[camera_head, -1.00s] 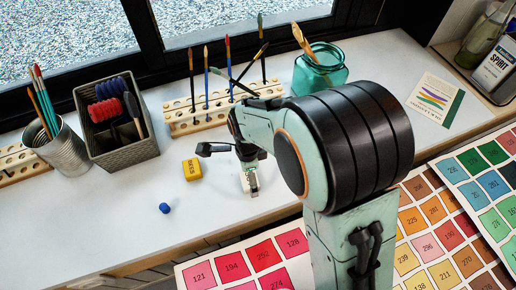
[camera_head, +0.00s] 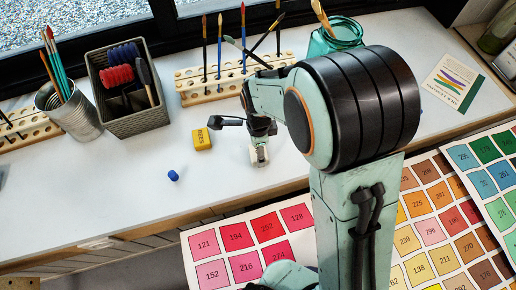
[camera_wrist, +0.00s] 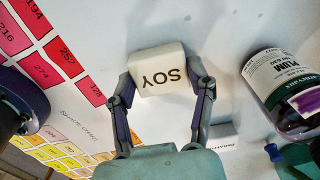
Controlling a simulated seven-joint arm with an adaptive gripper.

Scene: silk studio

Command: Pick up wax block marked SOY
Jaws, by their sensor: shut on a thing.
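The white wax block marked SOY (camera_wrist: 157,68) sits between the two fingers of my gripper (camera_wrist: 166,85) in the wrist view, its lettering upside down. A finger presses on each side of it, so my gripper is shut on the block. In the head view my gripper (camera_head: 260,140) points down at the worktop, and the small pale block (camera_head: 259,157) shows at its tips. I cannot tell whether the block touches the worktop.
A yellow block (camera_head: 202,139) and a small blue object (camera_head: 173,175) lie left of my gripper. A brush rack (camera_head: 205,88), a grey basket (camera_head: 135,119) and a teal jar (camera_head: 335,35) stand behind. A dark PLUM bottle (camera_wrist: 285,95) is right in the wrist view.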

